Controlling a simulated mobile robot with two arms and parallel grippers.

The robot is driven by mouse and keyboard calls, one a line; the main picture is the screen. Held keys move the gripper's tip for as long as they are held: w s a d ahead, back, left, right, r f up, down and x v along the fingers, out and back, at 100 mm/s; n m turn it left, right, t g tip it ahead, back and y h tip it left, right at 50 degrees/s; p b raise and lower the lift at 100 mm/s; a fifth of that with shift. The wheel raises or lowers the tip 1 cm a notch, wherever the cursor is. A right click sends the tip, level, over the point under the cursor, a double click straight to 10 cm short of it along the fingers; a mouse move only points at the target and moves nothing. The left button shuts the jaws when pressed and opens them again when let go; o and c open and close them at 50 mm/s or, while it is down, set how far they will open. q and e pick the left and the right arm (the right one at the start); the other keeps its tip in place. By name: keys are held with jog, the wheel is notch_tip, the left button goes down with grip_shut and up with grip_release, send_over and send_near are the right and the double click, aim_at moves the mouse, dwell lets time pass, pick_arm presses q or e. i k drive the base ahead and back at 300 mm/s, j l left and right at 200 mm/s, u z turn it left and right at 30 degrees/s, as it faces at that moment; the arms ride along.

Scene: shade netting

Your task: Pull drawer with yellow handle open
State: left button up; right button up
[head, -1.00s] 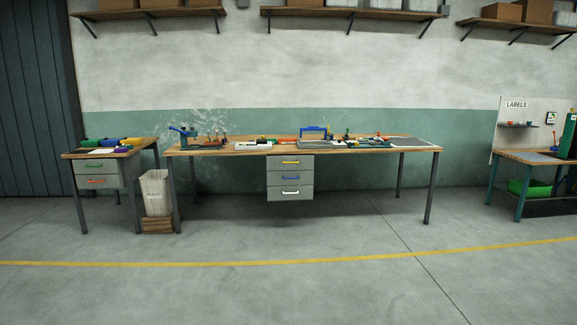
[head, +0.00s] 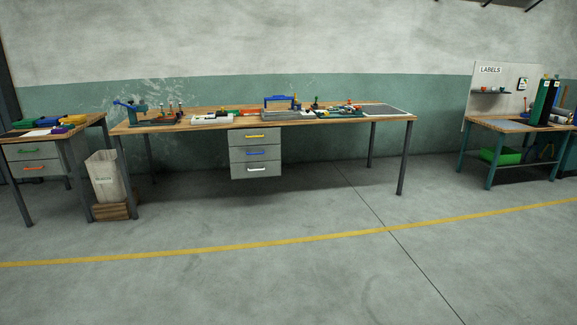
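The yellow handle (head: 255,136) is on the top drawer (head: 243,141) of a grey three-drawer unit under the long wooden workbench (head: 330,122). The drawer looks shut, its front in line with those below. The drawers below have a blue handle (head: 256,153) and a white handle (head: 257,169). The unit is some distance ahead, a little left of the picture's middle. Neither of my grippers shows in the head view.
A labels bench (head: 545,127) stands at the right. Open floor (head: 290,220) with a yellow line (head: 300,239) lies before the long bench.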

aim_at(253, 130)
jog(key=i, duration=5.05)
